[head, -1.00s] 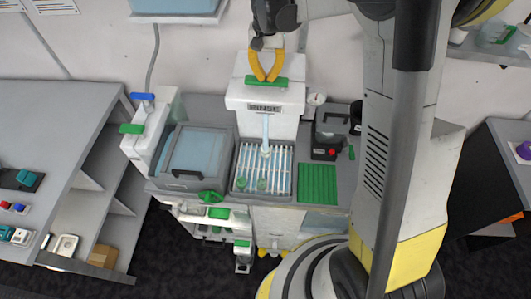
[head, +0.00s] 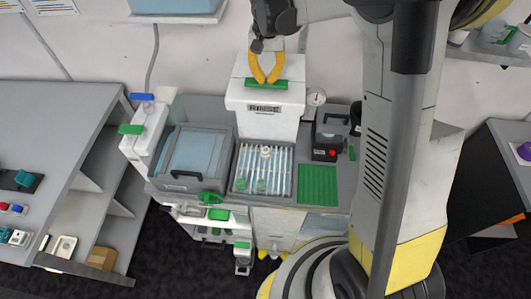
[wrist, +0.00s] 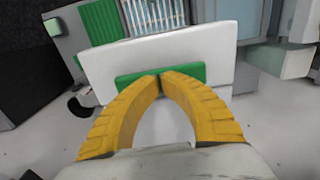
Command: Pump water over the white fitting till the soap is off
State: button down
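The white rinse dispenser (head: 264,122) stands at the back, with a green bar (head: 283,86) on its upper front. My gripper (head: 266,82) has its yellow fingertips at this bar. In the wrist view the fingertips (wrist: 160,80) meet, or nearly meet, against the green bar (wrist: 190,73), and nothing shows between them. The white fitting (head: 265,152) stands on the slatted sink rack (head: 282,172) below the dispenser. No water stream shows over it. Any soap on it is too small to tell.
Pale green pieces (head: 262,185) are on the rack. A lidded grey bin (head: 195,155) stands left of it, a green ribbed mat (head: 318,185) right of it. A black box with a red button (head: 331,153) and a gauge (head: 316,97) are near the dispenser's right.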

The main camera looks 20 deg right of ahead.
jog(key=shift+r+p, duration=2)
jog(key=shift+r, duration=1.45)
jog(key=shift+r, duration=0.1)
notch_tip(320, 180, up, 6)
jog(key=p, duration=0.3)
jog(key=s+f+n+t+b, duration=0.2)
jog(key=s+f+t+b, duration=0.1)
jog(key=s+f+b, duration=0.9)
jog(key=s+f+n+t+b, duration=0.2)
jog(key=s+f+t+b, duration=0.2)
jog(key=s+f+b, duration=0.8)
notch_tip(320, 180, down, 5)
jog(key=b, duration=0.8)
jog(key=shift+f+n, duration=0.15)
jog(key=shift+n, duration=0.15)
